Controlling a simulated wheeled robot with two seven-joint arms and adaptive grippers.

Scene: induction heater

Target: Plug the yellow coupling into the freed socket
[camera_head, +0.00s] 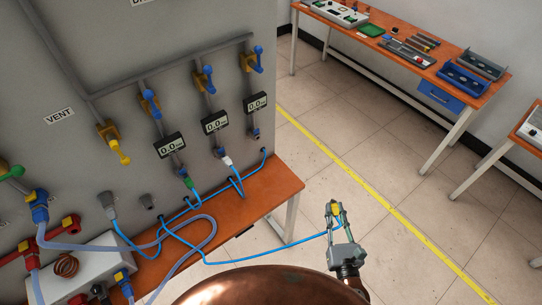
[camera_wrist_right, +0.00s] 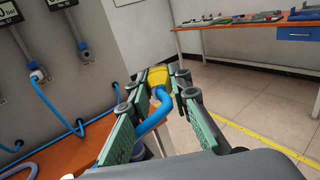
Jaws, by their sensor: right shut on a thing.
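The yellow coupling (camera_head: 336,208) is held out over the floor, right of the panel bench. My right gripper (camera_head: 336,214) is shut on it, and a blue hose runs from it leftward to the bench. In the right wrist view the yellow coupling (camera_wrist_right: 159,77) sits between the fingers (camera_wrist_right: 155,92), with its blue hose bending down below it. A bare socket (camera_head: 255,134) is under the rightmost gauge on the panel, apart from the coupling; it also shows in the right wrist view (camera_wrist_right: 86,55). My left gripper is out of view.
Left of the bare socket, a white coupling (camera_head: 226,161) and a green coupling (camera_head: 188,183) are plugged in. Blue hoses lie over the orange bench (camera_head: 265,190). Another workbench (camera_head: 455,75) stands at back right, with open floor between.

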